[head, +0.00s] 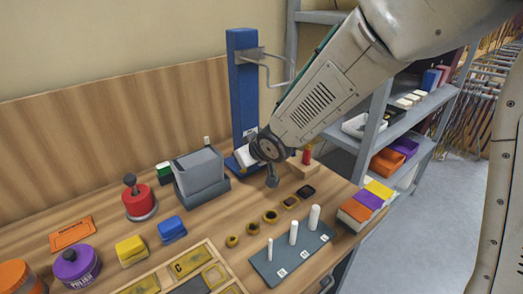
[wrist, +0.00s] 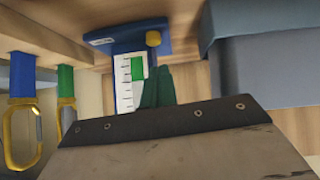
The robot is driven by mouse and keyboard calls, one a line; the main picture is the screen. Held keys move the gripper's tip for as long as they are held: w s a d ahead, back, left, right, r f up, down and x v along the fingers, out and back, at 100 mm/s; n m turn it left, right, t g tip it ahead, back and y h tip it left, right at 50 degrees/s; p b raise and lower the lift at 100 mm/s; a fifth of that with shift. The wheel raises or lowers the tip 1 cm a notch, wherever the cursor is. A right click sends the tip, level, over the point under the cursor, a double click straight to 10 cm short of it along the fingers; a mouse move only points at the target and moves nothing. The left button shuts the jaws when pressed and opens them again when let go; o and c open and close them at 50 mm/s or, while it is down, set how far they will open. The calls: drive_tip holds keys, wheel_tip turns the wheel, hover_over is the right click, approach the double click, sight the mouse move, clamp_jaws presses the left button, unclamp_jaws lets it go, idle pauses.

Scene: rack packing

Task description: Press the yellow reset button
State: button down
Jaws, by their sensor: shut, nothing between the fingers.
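A small yellow cap (wrist: 153,38), which looks like the reset button, sits at the right end of a blue base (wrist: 128,36) in the wrist view. I cannot pick it out in the head view, where my arm covers part of that area. My gripper (wrist: 161,70) shows there as dark green fingers held together, with nothing between them. The fingertips appear just below the cap in the picture, with a visible gap. In the head view my gripper (head: 272,181) hangs over the bench, in front of the tall blue post (head: 241,85).
A grey bin (head: 199,175) stands left of the post; a grey block (wrist: 270,70) fills the wrist view's right side. Yellow carabiners (wrist: 20,140) hang at its left. A peg plate (head: 290,262) and small round parts lie in front. Grey shelving (head: 376,125) stands right.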

drive_tip(key=v, duration=0.9)
drive_tip(key=shift+s+r, duration=0.2)
drive_tip(key=shift+r, duration=0.05)
idle(0.4)
drive_tip(key=s+d+m+g+h, duration=0.1)
drive_tip(key=s+d+h, duration=0.3)
drive_tip(key=d, duration=0.5)
drive_tip(key=s+d+m+g+h, duration=0.2)
drive_tip(key=s+d+h, duration=0.2)
drive_tip(key=d, duration=0.5)
drive_tip(key=s+d+r+m+g+y, duration=0.1)
drive_tip(key=s+d+r+m+g, duration=0.1)
drive_tip(key=s, duration=0.8)
drive_tip(key=s+d+r+m+g+y, duration=0.1)
drive_tip(key=s+d+r+m+y, duration=0.1)
drive_tip(key=s, duration=0.8)
drive_tip(key=shift+d+r+g, duration=0.4)
drive_tip(key=shift+d+r, duration=0.15)
drive_tip(key=shift+d, duration=0.3)
